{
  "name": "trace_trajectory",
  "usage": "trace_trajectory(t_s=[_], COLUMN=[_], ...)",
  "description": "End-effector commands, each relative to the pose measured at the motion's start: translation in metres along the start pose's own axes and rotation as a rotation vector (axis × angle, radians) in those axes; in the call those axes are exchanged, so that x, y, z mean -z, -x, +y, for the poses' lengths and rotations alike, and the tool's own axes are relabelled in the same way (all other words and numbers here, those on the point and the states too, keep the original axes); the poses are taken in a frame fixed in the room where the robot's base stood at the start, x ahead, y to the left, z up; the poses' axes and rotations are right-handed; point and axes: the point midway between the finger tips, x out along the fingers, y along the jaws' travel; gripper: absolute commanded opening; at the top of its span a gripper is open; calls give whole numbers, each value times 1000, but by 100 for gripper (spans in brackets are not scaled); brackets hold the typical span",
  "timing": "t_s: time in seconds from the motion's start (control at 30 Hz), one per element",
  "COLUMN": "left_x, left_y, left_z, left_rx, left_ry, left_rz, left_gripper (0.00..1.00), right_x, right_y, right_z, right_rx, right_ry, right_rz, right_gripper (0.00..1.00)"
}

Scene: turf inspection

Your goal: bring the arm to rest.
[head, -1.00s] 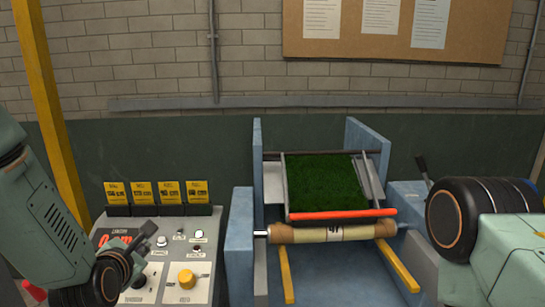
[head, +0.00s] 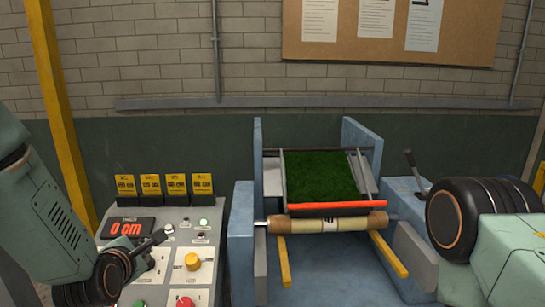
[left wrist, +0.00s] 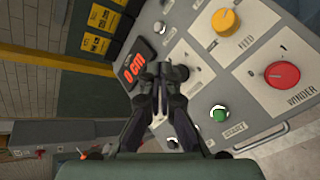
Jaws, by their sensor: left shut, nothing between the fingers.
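My left arm comes in from the left in the head view. Its gripper (head: 158,239) is shut and empty, over the left part of the grey control panel (head: 207,222). In the left wrist view the closed fingertips (left wrist: 166,72) appear in front of the panel, near the red "0 cm" display (left wrist: 138,63). Whether they touch the panel cannot be told. My right arm shows at the right edge of the head view, but its gripper is out of view.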

Motion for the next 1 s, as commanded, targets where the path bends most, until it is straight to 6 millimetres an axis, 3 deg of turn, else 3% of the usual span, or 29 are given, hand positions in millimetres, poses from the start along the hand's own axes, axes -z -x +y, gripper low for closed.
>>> trace_trajectory(t_s=[0.27,0.47,0.67,0.87,1.0], left_x=[6,29,74,138,186], left_y=[6,16,30,58,89], left_z=[-18,-66,-147,-251,-324], left_rx=[61,182,369,609,780], left_ry=[-376,-810,-1260,-1686,-1899], left_rz=[8,-7,-82,-260,-436], left_gripper=[0,0,0,0,0], right_x=[0,0,0,0,0], right_y=[0,-11,-35,-71,-100], right_z=[0,0,0,0,1], right_rx=[0,0,0,0,0], right_ry=[0,0,0,0,0], right_rz=[0,0,0,0,0], right_gripper=[40,40,40,40,40])
